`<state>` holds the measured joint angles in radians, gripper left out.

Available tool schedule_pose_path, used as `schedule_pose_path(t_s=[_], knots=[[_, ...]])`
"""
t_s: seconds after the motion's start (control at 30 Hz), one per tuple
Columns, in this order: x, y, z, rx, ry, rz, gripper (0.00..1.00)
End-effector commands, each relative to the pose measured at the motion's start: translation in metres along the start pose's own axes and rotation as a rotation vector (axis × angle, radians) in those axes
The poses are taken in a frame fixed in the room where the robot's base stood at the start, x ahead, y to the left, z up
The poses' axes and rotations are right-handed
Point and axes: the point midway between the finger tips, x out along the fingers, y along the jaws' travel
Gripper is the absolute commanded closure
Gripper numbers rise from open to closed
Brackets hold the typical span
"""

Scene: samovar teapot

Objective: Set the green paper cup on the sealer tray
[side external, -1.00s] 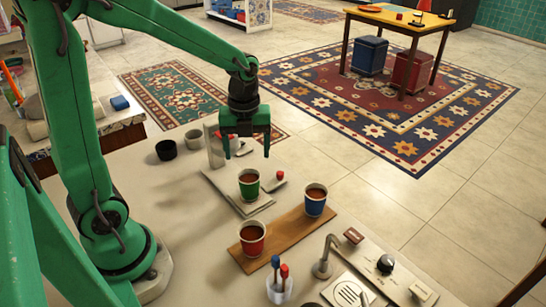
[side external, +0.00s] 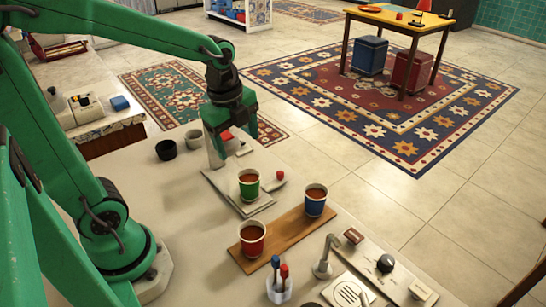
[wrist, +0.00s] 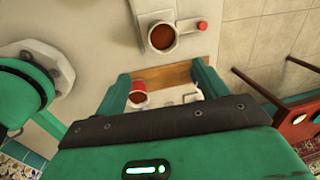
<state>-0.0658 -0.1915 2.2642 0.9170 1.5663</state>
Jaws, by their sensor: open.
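The green paper cup (side external: 249,186), full of a brown drink, stands upright on the pale sealer tray (side external: 258,207), which has a red-knobbed lever at its side. In the wrist view a cup with brown drink (wrist: 162,37) shows from above at the top, beside a red knob (wrist: 202,26); its green wall is hard to make out there. My gripper (side external: 233,140) is open and empty, above and behind the cup, apart from it. Its two fingers also show in the wrist view (wrist: 164,84), with nothing held between them.
A wooden board (side external: 276,240) carries a red cup (side external: 252,240) and a blue cup (side external: 314,202) in front of the tray. A dark cup (side external: 166,150) and a grey cup (side external: 194,139) stand left. A marker holder (side external: 279,289) and a tap (side external: 323,264) are nearer.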

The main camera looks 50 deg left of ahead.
Motion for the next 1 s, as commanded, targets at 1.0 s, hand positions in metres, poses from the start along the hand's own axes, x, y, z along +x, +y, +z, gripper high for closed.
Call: schedule_pose_path(t_s=[1.0], knots=[[-0.067,0.070,-0.014,-1.415,0.258,-0.246,0.28]])
